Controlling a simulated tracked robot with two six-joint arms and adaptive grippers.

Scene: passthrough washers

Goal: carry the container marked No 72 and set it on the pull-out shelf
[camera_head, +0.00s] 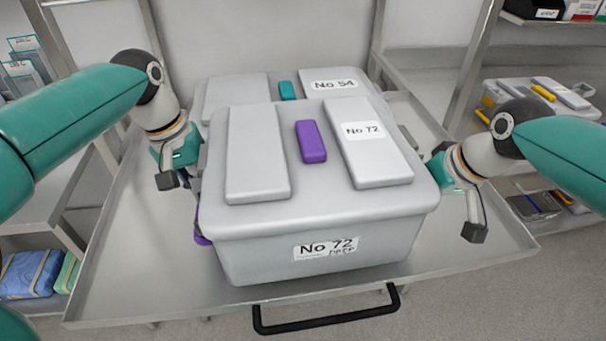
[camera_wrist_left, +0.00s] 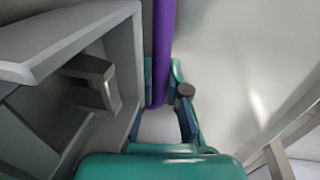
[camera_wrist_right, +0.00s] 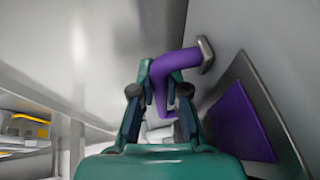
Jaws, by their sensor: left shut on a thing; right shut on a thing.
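The grey container marked No 72 (camera_head: 260,255), with a purple lid piece (camera_head: 311,142), is between my two grippers, level over the pull-out shelf (camera_head: 145,250). Whether its base touches the shelf is unclear. My left gripper (camera_head: 190,165) is at its left side, partly hidden; the left wrist view shows the fingers shut on a purple handle (camera_wrist_left: 163,45). My right gripper (camera_head: 440,168) is at its right side; the right wrist view shows the fingers shut on another purple handle (camera_wrist_right: 175,62). The shelf has a black pull handle (camera_head: 328,318) in front.
A similar container marked No 54 (camera_head: 285,77), with a teal lid piece, stands directly behind. Racks with other goods stand left and right, including a grey box with yellow handles (camera_head: 540,92). Bare shelf shows on both sides of the No 72 container.

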